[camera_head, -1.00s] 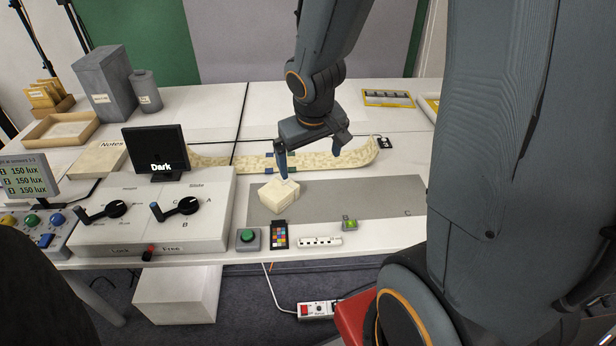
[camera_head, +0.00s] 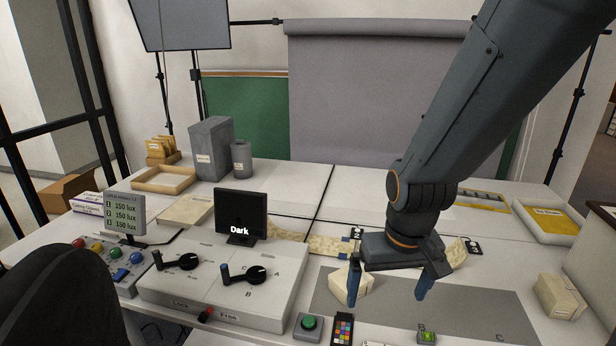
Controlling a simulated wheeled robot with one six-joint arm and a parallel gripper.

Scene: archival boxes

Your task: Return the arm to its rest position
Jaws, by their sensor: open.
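My gripper (camera_head: 390,292) hangs from my arm over the grey mat (camera_head: 470,312), fingers pointing down and spread apart. Nothing shows between the fingers. A small cream box (camera_head: 340,287) sits on the left part of the mat, just behind and left of the left finger, which partly covers it. I cannot tell whether the finger touches the box.
A control console (camera_head: 220,285) with two dials stands at the left, with a dark screen (camera_head: 241,213) reading "Dark" behind it. A green button (camera_head: 308,325) and a colour card (camera_head: 342,328) lie at the front. Another cream box (camera_head: 559,297) stands at the right. The mat's right part is clear.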

